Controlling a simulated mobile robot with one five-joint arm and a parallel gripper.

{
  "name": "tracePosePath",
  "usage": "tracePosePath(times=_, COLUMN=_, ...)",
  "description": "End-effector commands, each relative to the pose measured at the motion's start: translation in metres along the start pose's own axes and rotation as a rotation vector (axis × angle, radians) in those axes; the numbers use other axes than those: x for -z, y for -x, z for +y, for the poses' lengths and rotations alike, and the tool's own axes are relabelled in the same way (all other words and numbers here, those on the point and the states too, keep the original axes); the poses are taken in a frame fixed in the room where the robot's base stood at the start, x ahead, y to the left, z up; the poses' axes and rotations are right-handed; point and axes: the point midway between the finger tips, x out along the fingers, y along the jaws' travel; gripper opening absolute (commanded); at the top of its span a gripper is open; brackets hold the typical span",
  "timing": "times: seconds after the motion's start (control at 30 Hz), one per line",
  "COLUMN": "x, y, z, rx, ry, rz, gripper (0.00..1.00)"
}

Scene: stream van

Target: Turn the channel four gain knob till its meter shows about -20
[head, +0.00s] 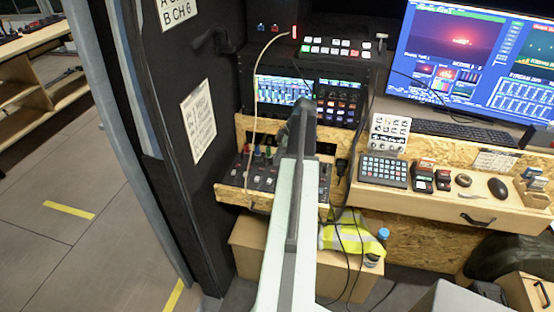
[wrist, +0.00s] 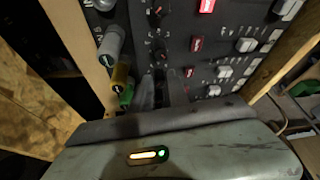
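The mixer (head: 262,178) lies in a wooden tray below the rack in the head view. In the wrist view, the mixer panel (wrist: 205,65) shows columns of small dark knobs, red-lit buttons and pale faders. My gripper (wrist: 160,85) has its dark fingers down at the panel, beside a green plug and below a dark knob (wrist: 160,57). Whether the fingers touch or hold a knob is unclear. Which knob is channel four's gain cannot be read. A screen (head: 283,90) above the mixer shows small bars, too small to read. My arm hides the gripper in the head view.
Grey, yellow and green plugs (wrist: 121,78) stand up close to the left of my fingers. A tan cable (head: 256,110) hangs past the screen to the mixer. Wooden tray walls (wrist: 285,55) border the panel. A keypad (head: 384,171) lies on the desk at right.

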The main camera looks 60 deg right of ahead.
Motion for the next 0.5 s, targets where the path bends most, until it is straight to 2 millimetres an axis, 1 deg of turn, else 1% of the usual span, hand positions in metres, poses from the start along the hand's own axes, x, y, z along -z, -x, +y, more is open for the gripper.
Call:
tracePosePath(times=0.03, x=0.0002, y=0.0000, z=0.0000, rx=0.000, ry=0.000, rz=0.000, gripper=0.04)
tracePosePath(times=0.07, x=0.0002, y=0.0000, z=0.0000, rx=0.000, ry=0.000, rz=0.000, gripper=0.00)
tracePosePath(times=0.13, x=0.0003, y=0.0000, z=0.0000, rx=0.000, ry=0.000, rz=0.000, gripper=0.00)
tracePosePath(times=0.17, x=0.0055, y=-0.0022, z=-0.0009, rx=0.003, ry=0.008, rz=0.000, gripper=0.00)
tracePosePath(times=0.37, x=0.0038, y=-0.0014, z=-0.0011, rx=-0.004, ry=-0.011, rz=0.001, gripper=0.00)
tracePosePath(times=0.5, x=0.0040, y=-0.0015, z=-0.0021, rx=-0.024, ry=-0.056, rz=0.001, gripper=0.00)
